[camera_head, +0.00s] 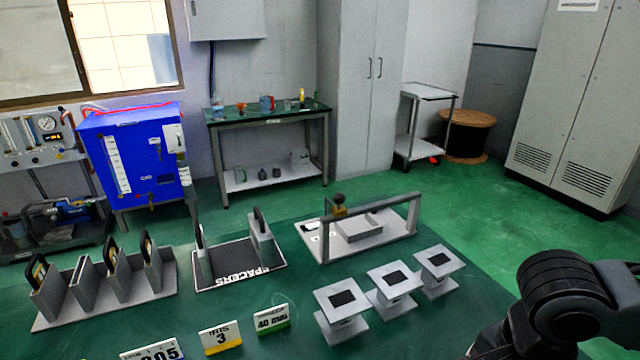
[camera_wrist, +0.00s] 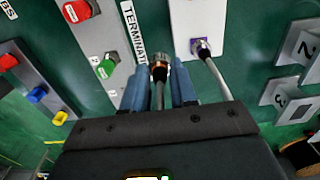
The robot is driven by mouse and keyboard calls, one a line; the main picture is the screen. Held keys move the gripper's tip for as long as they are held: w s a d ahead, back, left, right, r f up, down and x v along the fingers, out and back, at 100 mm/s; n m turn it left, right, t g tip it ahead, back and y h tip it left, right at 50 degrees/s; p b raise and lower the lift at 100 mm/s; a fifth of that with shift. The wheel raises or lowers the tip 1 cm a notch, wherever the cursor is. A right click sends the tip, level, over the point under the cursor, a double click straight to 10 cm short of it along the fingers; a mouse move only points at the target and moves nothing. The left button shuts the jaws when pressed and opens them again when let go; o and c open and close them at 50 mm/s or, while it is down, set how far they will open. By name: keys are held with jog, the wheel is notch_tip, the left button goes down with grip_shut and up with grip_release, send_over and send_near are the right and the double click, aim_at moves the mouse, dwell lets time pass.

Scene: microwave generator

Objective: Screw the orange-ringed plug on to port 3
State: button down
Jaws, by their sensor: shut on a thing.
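In the wrist view my gripper (camera_wrist: 159,84) has its two blue fingers closed around the orange-ringed plug (camera_wrist: 159,68). The plug has a metal end and a grey cable running back between the fingers. A block marked 3 (camera_wrist: 281,103) stands to the right of the gripper, and a block marked 2 (camera_wrist: 307,48) is above it. The gripper is apart from both. The threaded mouth of port 3 cannot be made out. The gripper is outside the head view, where only my dark arm shows at lower right.
A purple-ringed plug (camera_wrist: 200,48) with a grey cable sits on a white plate left of the numbered blocks. Green (camera_wrist: 105,68) and red (camera_wrist: 78,11) caps sit on a grey strip beside a TERMINAT label (camera_wrist: 133,32). In the head view, pedestals (camera_head: 393,278) stand on the green bench.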

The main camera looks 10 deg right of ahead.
jog(key=shift+s+d, duration=0.2)
jog(key=shift+d, duration=0.1)
jog(key=shift+d, duration=0.1)
jog(key=shift+s+d+f, duration=0.1)
jog(key=shift+s+d, duration=0.35)
jog(key=shift+d, duration=0.25)
jog(key=shift+s+d+f, duration=0.1)
jog(key=shift+s+d, duration=0.3)
jog(key=shift+d, duration=0.25)
jog(key=shift+s+d+f, duration=0.1)
jog(key=shift+s+d, duration=0.35)
jog(key=shift+d, duration=0.25)
jog(key=shift+s+d+f, duration=0.1)
jog(key=shift+s+d, duration=0.3)
jog(key=shift+d, duration=0.3)
jog(key=shift+s+d, duration=0.45)
jog(key=shift+d, duration=0.3)
jog(key=shift+s+d+f, duration=0.1)
jog(key=shift+s+d, duration=0.3)
jog(key=shift+d, duration=0.3)
jog(key=shift+s+d+f+p, duration=0.1)
jog(key=shift+s+d, duration=0.25)
jog(key=shift+d, duration=0.2)
jog(key=shift+s+d+r+p, duration=0.1)
jog(key=shift+s+d, duration=0.2)
jog(key=shift+d, duration=0.2)
jog(key=shift+s+d+f+p, duration=0.1)
jog(key=shift+s+d, duration=0.25)
jog(key=shift+d, duration=0.2)
jog(key=shift+f, duration=0.2)
